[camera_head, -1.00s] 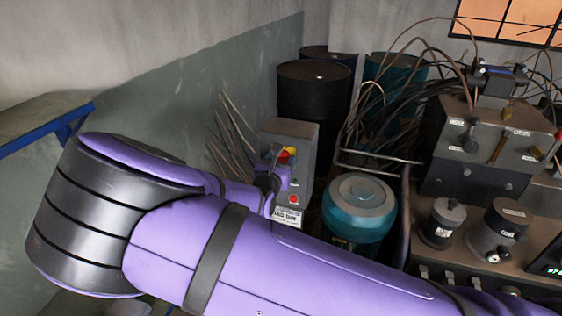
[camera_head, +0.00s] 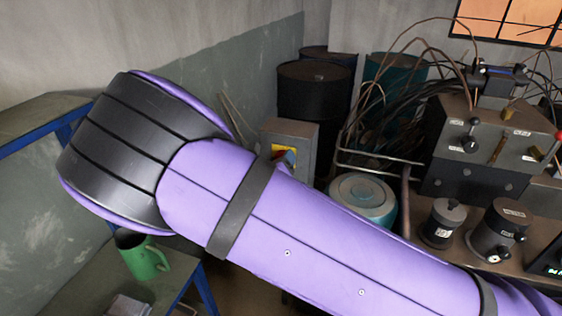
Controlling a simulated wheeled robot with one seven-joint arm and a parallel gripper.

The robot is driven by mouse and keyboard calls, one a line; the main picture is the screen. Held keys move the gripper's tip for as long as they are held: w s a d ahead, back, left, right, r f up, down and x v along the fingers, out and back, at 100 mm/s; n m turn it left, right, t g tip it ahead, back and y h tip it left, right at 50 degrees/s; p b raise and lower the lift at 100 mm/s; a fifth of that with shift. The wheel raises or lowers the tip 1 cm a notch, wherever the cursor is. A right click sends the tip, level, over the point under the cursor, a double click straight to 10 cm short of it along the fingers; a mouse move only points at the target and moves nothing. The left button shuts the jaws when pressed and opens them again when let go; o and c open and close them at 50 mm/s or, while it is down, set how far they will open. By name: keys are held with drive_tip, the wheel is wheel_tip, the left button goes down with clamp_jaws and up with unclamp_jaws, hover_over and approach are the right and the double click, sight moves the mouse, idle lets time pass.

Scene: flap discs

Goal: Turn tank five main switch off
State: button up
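A grey switch box (camera_head: 292,133) stands in the middle of the view, near the wall. Part of its yellow plate (camera_head: 277,149) and a bit of red show just above my purple arm. The lower front of the box, with its label, is hidden behind the arm. I cannot tell the switch's position. My gripper is not visible; the arm's forearm and dark elbow fill the front, and the end is hidden behind them.
A teal tank (camera_head: 361,197) and dark barrels (camera_head: 315,99) stand behind and beside the box. A control bench (camera_head: 417,207) with levers is at right. A green mug (camera_head: 141,256) sits on a low shelf at lower left, near a blue-framed table (camera_head: 40,118).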

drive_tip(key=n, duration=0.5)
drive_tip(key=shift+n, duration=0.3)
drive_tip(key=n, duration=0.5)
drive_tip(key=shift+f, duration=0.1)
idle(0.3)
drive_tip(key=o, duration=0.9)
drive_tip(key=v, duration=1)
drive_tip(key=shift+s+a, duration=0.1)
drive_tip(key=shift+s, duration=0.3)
